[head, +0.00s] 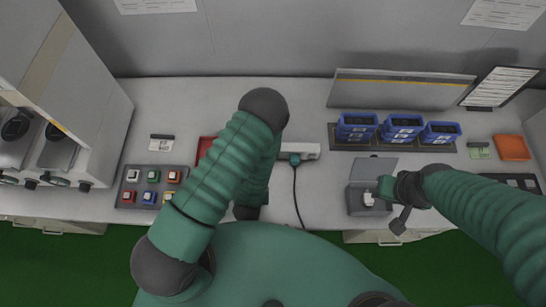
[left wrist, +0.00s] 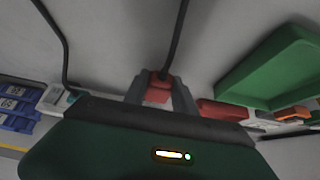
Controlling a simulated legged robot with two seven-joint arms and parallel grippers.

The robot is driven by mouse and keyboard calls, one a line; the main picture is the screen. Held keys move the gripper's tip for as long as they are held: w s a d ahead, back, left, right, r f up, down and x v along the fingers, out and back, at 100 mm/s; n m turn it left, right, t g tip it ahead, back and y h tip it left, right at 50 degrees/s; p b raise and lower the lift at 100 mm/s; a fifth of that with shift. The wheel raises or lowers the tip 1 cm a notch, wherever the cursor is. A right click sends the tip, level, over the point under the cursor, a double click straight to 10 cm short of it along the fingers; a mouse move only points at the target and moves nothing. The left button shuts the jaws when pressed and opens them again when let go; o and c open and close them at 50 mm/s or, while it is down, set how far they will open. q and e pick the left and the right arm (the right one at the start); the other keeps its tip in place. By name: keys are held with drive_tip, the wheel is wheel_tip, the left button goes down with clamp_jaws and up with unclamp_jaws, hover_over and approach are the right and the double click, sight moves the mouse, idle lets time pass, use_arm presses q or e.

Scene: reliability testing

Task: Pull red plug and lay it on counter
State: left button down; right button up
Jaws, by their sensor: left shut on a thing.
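The red plug (left wrist: 158,88) shows in the left wrist view, with a dark cable running up from it. My left gripper (left wrist: 160,94) is shut on it, one finger on each side. The plug's far end is hidden behind the gripper body, so I cannot tell whether it is still seated. In the head view my left arm hides this gripper and the plug. The white power strip (head: 308,150) comes out from behind that arm, with a teal plug (head: 295,160) in it. My right gripper (head: 384,194) is by a grey open-lidded box (head: 358,205); its finger opening is unclear.
A red tray (head: 206,144) is partly hidden by my left arm. A green tray-like thing (left wrist: 270,68) is right in the wrist view. A button panel (head: 140,199) is at left, blue bins (head: 402,130) at back right. Bare counter (head: 325,190) lies right of the teal plug's cable.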

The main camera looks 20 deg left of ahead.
use_arm(q)
drive_tip(key=shift+f+b, duration=0.4)
drive_tip(key=shift+f, duration=0.2)
use_arm(e)
drive_tip(key=shift+f, duration=0.5)
use_arm(q)
drive_tip(key=c, duration=0.9)
unclamp_jaws()
drive_tip(key=shift+r, duration=0.1)
use_arm(e)
drive_tip(key=shift+r, duration=0.1)
